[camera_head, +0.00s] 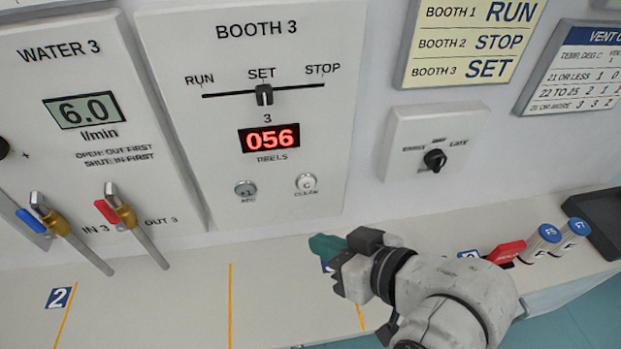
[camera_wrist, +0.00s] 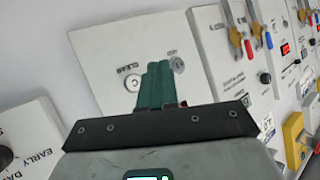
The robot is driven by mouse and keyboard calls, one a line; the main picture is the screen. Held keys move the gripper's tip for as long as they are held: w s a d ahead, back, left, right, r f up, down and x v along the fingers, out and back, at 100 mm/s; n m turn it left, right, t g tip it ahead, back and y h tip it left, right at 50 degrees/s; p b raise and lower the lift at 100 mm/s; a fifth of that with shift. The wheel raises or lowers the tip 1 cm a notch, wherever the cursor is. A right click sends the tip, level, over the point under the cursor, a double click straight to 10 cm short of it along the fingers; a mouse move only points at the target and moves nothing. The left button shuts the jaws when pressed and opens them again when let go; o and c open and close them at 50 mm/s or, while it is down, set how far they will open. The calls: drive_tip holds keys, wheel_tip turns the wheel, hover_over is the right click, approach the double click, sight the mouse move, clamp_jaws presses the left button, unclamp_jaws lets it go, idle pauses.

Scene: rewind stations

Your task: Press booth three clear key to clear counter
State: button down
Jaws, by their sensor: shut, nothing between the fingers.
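The white Booth 3 panel (camera_head: 250,40) has its slider (camera_head: 264,95) at SET and a red counter (camera_head: 269,138) reading 056. My gripper (camera_head: 318,245) has green fingers, shut and empty, below and apart from the clear key in the head view. In the wrist view the shut fingers (camera_wrist: 155,85) point at a white panel, between the clear key (camera_wrist: 133,82) and the other key (camera_wrist: 177,65). Contact with either key cannot be told there.
Left is the Water 3 panel (camera_head: 55,60), with a blue-handled valve (camera_head: 45,215) and a red-handled valve (camera_head: 120,210). A knob box (camera_head: 435,140) is to the right. A red object (camera_head: 506,251) and blue-capped cylinders (camera_head: 541,241) are on the counter at right.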

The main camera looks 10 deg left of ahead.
sight(307, 184)
drive_tip(key=shift+w, duration=0.1)
drive_tip(key=w+a+b, duration=0.1)
drive_tip(key=w+a, duration=0.1)
drive_tip(key=w, duration=0.6)
drive_tip(key=shift+w+a, duration=0.15)
drive_tip(key=shift+a, duration=0.05)
idle(2.1)
drive_tip(key=shift+w+a, duration=0.15)
drive_tip(key=shift+w, duration=0.25)
drive_tip(key=shift+w+a, duration=0.1)
drive_tip(key=shift+w, duration=0.25)
idle(0.5)
drive_tip(key=shift+s, duration=0.15)
idle(0.3)
drive_tip(key=shift+s+d+p, duration=0.25)
drive_tip(key=shift+s+p, duration=0.3)
drive_tip(key=shift+s, duration=0.05)
